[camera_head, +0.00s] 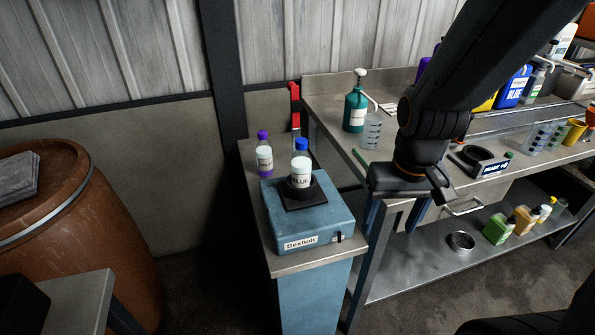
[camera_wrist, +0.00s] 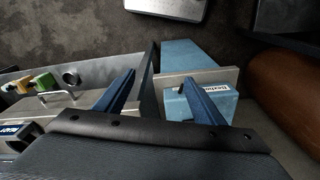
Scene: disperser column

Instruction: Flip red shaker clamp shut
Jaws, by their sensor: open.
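The shaker (camera_head: 315,222) is a blue box labelled "Bexholt" on a narrow stand. A clear bottle with a blue cap, marked "BLUE" (camera_head: 301,172), stands upright on its black holder (camera_head: 304,197). The red clamp (camera_head: 295,108) stands upright behind the bottle, raised and not over it; its lower end is hidden. My gripper (camera_head: 397,212) is right of the shaker, pointing down, open and empty, apart from the clamp. In the wrist view its two blue fingers (camera_wrist: 160,82) are spread, with the shaker (camera_wrist: 205,104) partly hidden behind the right finger. The clamp does not show there.
A purple-capped bottle (camera_head: 264,155) stands left of the shaker. The bench (camera_head: 400,180) on the right holds a teal pump bottle (camera_head: 355,108), a beaker (camera_head: 372,130) and other containers. A rusty barrel (camera_head: 110,225) is at left. A dark post rises behind the stand.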

